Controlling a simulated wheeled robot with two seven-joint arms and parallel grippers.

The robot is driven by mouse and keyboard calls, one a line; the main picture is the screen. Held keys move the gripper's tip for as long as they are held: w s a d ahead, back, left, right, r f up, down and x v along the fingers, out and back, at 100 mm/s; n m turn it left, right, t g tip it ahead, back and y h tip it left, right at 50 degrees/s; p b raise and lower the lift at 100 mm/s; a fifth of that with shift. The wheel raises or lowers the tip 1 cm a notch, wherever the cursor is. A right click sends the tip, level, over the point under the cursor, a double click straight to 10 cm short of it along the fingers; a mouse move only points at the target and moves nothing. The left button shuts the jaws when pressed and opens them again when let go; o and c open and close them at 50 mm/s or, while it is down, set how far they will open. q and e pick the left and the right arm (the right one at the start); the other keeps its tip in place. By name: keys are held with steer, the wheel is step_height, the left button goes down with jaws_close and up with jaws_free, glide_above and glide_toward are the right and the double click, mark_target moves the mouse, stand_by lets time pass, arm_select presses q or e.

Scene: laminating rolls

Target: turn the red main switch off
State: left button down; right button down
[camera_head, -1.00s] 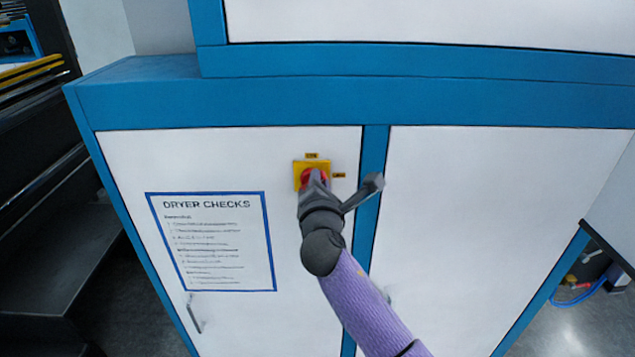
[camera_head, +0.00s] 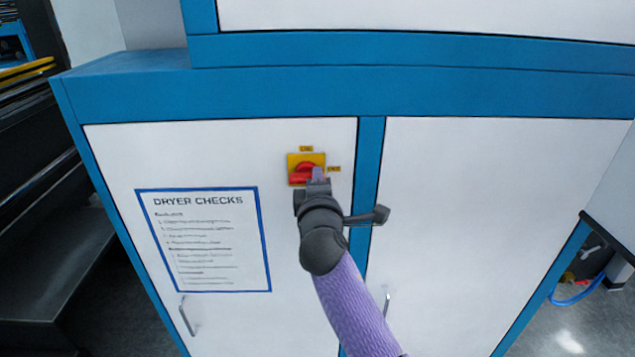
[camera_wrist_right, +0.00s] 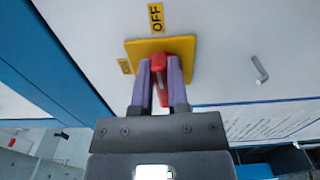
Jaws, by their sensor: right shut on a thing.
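The red main switch (camera_head: 303,171) sits on a yellow plate (camera_head: 292,160) on the white cabinet door. My right gripper (camera_head: 317,176) is at the switch and partly covers it. In the right wrist view, its two fingers (camera_wrist_right: 160,68) are shut on the red switch handle (camera_wrist_right: 160,90), one on each side. There, the "OFF" label (camera_wrist_right: 156,18) is above the plate, and the handle lies roughly in line with it. The "ON" label (camera_wrist_right: 124,66) is at the plate's left in that view. My left gripper is out of view.
A "DRYER CHECKS" sheet (camera_head: 205,240) is on the door left of the switch. A blue frame post (camera_head: 368,150) runs close to its right. Metal door handles (camera_head: 187,316) are lower down. Dark shelving (camera_head: 50,265) stands at the far left.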

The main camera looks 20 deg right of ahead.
stand_by(0.4)
steer(key=c, duration=0.6)
jaws_free()
steer(key=v, duration=1)
steer(key=shift+b, duration=0.35)
